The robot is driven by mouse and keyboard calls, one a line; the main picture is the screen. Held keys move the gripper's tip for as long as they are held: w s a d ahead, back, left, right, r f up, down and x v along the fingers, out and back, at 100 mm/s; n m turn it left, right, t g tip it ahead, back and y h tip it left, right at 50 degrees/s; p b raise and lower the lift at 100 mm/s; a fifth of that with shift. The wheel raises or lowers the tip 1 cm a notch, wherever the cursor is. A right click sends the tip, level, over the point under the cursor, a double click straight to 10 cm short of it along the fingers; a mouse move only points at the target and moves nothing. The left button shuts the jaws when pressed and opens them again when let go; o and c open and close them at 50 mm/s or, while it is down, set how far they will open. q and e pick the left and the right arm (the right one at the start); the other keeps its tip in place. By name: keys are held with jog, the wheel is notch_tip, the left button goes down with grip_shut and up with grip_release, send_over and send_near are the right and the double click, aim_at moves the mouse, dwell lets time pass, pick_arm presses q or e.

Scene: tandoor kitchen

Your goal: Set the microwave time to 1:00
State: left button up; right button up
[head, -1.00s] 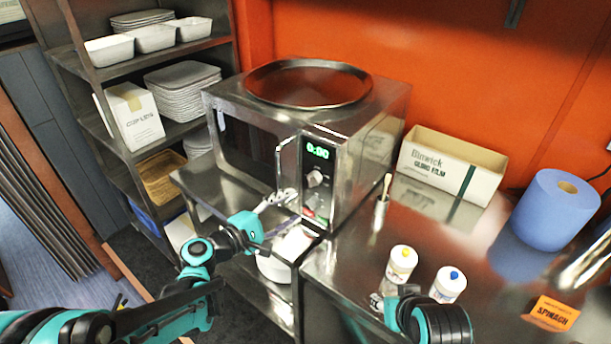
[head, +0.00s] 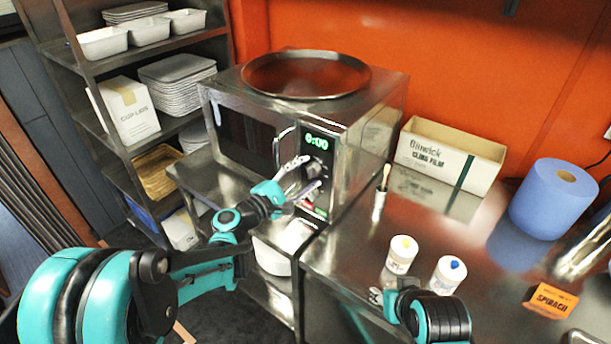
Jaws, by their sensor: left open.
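The steel microwave (head: 362,150) stands on a steel counter. Its green display (head: 316,141) reads 0:00. A silver dial (head: 314,171) sits below the display on the control panel, partly hidden by my fingers. My left gripper (head: 306,176) is open in front of the panel, one finger on either side of the dial's lower left. I cannot tell whether the fingers touch it. The door handle (head: 278,148) is just left of the panel, and the door is closed.
A round dark tray (head: 305,76) lies on the microwave. A shelf (head: 95,68) with dishes stands left.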

pick_arm(q)
jog(key=c, duration=1.2)
jog(key=shift+o, duration=0.2)
jog(key=m+p, duration=0.1)
jog(key=m, duration=0.4)
jog(key=shift+r+y, duration=0.2)
jog(key=shift+y, duration=0.1)
jog(key=m, duration=0.5)
jog(key=shift+r+m+y+p, duration=0.1)
jog(key=shift+m+y+p, duration=0.25)
jog(key=shift+m+y, duration=0.05)
